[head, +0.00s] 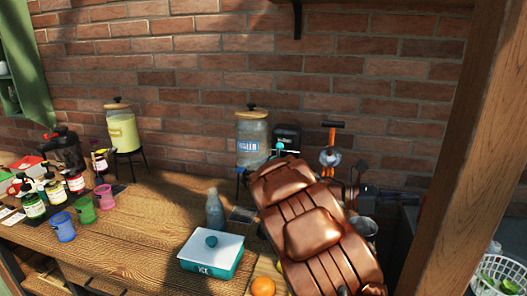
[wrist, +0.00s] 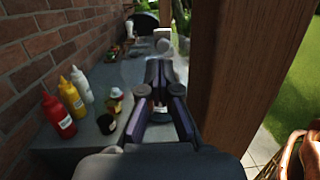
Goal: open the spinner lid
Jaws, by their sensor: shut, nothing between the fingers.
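I cannot make out the spinner lid for certain in either view. My gripper (wrist: 156,68) is shut and empty, reaching out over the grey counter beside a wooden post. I cannot tell whether it touches the pale shape. In the head view my large copper-brown arm covers the right part of the table and hides what lies behind it.
The wooden post (wrist: 240,70) stands close right of my gripper. Red (wrist: 57,115), yellow (wrist: 72,98) and white (wrist: 82,84) bottles stand left. In the head view are an ice box (head: 211,267), a grey bottle (head: 215,209) and a white basket (head: 497,279) with green things.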

